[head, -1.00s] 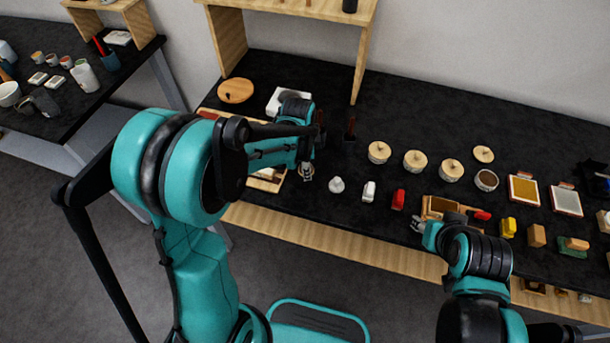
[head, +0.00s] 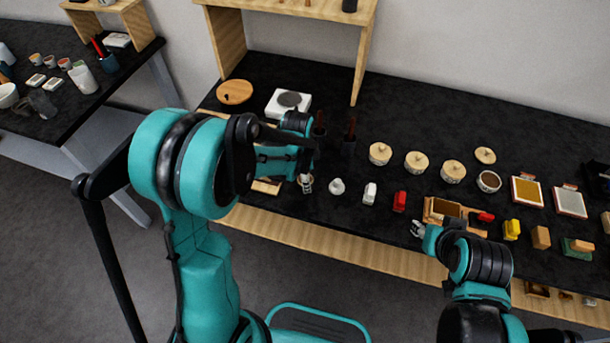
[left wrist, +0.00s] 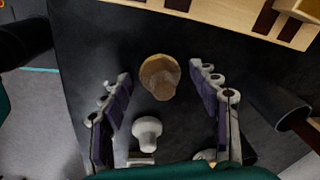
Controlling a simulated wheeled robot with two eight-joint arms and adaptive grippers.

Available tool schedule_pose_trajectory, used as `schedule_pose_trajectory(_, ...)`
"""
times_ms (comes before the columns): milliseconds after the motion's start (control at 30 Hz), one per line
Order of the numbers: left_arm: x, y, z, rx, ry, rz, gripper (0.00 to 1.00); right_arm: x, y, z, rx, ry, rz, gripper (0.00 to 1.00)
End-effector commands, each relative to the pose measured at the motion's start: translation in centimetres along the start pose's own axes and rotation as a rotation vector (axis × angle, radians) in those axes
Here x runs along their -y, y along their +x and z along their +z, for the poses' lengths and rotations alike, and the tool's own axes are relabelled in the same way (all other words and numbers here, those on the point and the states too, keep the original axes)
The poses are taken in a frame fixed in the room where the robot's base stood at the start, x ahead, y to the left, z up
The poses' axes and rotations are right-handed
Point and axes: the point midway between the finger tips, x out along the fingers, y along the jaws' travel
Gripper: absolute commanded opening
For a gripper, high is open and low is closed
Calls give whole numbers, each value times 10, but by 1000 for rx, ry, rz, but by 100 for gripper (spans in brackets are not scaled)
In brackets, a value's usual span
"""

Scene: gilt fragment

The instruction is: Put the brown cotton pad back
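The brown pad (left wrist: 160,76), round with a smaller knob-like part, stands on the black table in the left wrist view. My left gripper (left wrist: 160,84) is open, with its two fingers apart on either side of the pad; I cannot tell how far above it they are. In the head view my left gripper (head: 306,184) hides the pad. A white pad-like piece (left wrist: 147,132) stands beside the brown one, and also shows in the head view (head: 337,187). My right gripper (head: 418,229) is by the table's front edge, too small to read.
A wooden tray with dark slots (left wrist: 230,16) lies beside the pad, partly hidden in the head view. Dark cups (head: 348,146) stand behind my left gripper. White (head: 369,194) and red (head: 399,202) pieces and a wooden box (head: 436,204) stand to the right.

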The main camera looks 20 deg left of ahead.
Motion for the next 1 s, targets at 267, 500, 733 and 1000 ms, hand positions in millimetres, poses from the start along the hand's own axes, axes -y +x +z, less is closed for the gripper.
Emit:
schedule_pose_trajectory(267, 0, -13, 0, 0, 0, 0, 61, 0, -6, -4, 0, 0, 0, 40)
schedule_pose_trajectory(500, 0, -65, 0, 0, -1, 0, 61, 0, -21, -15, 0, 0, 0, 40)
schedule_pose_trajectory(733, 0, -108, 0, 0, -1, 0, 61, 0, -31, -22, 0, 0, 0, 40)
schedule_pose_trajectory(1000, -6, -134, 4, -9, -57, -23, 61, 0, -33, -24, 0, 0, 0, 40)
